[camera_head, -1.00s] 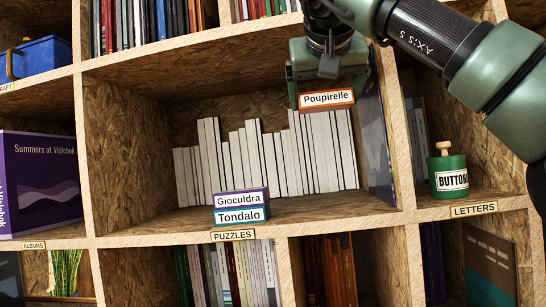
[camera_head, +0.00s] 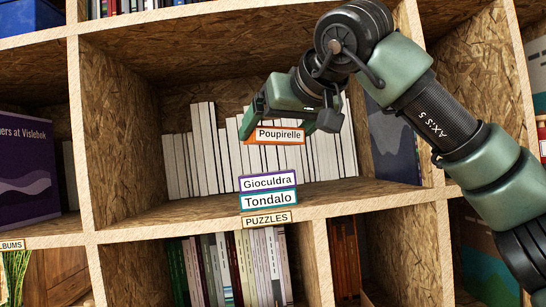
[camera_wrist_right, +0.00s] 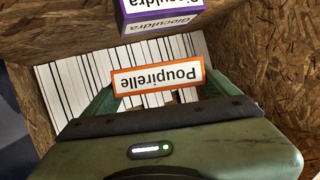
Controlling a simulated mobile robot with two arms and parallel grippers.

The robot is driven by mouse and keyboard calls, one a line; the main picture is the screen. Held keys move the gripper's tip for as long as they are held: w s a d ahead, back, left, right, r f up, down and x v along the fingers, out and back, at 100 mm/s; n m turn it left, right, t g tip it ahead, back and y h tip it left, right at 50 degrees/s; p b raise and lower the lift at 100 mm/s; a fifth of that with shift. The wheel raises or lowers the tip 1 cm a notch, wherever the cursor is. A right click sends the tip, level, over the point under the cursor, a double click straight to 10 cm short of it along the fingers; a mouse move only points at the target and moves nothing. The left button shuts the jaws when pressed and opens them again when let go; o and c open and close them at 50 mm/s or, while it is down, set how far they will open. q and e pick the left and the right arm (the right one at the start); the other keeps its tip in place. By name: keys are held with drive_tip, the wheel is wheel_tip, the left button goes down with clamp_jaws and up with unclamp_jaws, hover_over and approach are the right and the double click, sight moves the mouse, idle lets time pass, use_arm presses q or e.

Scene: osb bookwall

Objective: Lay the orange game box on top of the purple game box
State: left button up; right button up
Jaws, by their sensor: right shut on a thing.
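The orange game box (camera_head: 279,135), labelled Poupirelle, is held between the fingers of my right gripper (camera_head: 288,125). It hangs in the air in front of the row of white books, above and slightly right of the purple game box (camera_head: 267,182) in the head view, with a clear gap. The purple box, labelled Gioculdra, lies flat on the teal box (camera_head: 268,201), labelled Tondalo. In the right wrist view the orange box (camera_wrist_right: 158,79) sits between the fingers, and the purple box (camera_wrist_right: 160,12) shows upside down at the top edge. My left gripper is not in view.
The boxes stand at the front edge of the shelf (camera_head: 160,222), above the PUZZLES label (camera_head: 267,219). White books (camera_head: 205,150) stand behind. A dark upright panel (camera_head: 392,145) is at the compartment's right side. The shelf left of the boxes is free.

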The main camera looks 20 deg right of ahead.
drive_tip(key=f, duration=0.1)
drive_tip(key=a+f, duration=0.1)
drive_tip(key=f, duration=0.1)
drive_tip(key=shift+w+a+f, duration=0.15)
drive_tip(key=shift+a+f, duration=0.15)
drive_tip(key=shift+a, duration=0.05)
drive_tip(key=shift+d+f, duration=0.1)
drive_tip(key=shift+d, duration=0.3)
drive_tip(key=shift+a+f, duration=0.2)
drive_tip(key=shift+f, duration=0.15)
drive_tip(key=o, duration=1.3)
drive_tip(key=shift+c, duration=0.2)
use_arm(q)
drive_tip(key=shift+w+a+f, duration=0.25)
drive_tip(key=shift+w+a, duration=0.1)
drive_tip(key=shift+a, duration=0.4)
use_arm(e)
drive_tip(key=shift+d, duration=0.1)
drive_tip(key=shift+r, duration=0.1)
